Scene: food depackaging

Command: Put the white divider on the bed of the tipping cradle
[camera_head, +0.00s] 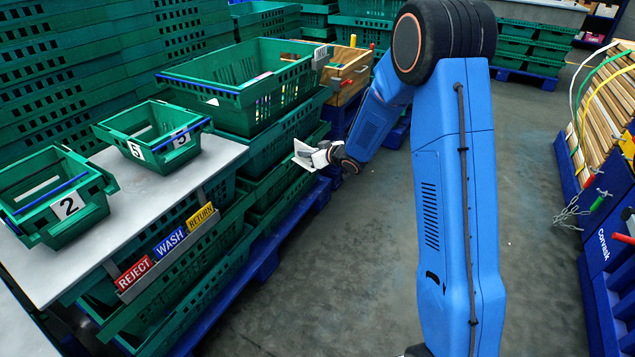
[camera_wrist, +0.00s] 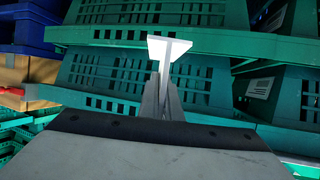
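The white divider (camera_wrist: 169,47) shows in the wrist view as a small white T-like piece at the fingertips. My gripper (camera_wrist: 166,88) is shut on it, its two fingers close together. In the head view the divider (camera_head: 304,154) is a pale thin piece at the end of my arm, and my gripper (camera_head: 322,156) is partly hidden by its own wrist. It is held in the air beside the stacked green crates, over their aisle side. I cannot pick out the tipping cradle in either view.
A large green crate (camera_head: 213,92) tops the stack left of my gripper. A grey bench (camera_head: 110,232) holds small green crates numbered 2 (camera_head: 84,213) and 5 (camera_head: 123,139). A wooden box (camera_head: 347,84) stands behind. The grey floor (camera_head: 350,270) is clear.

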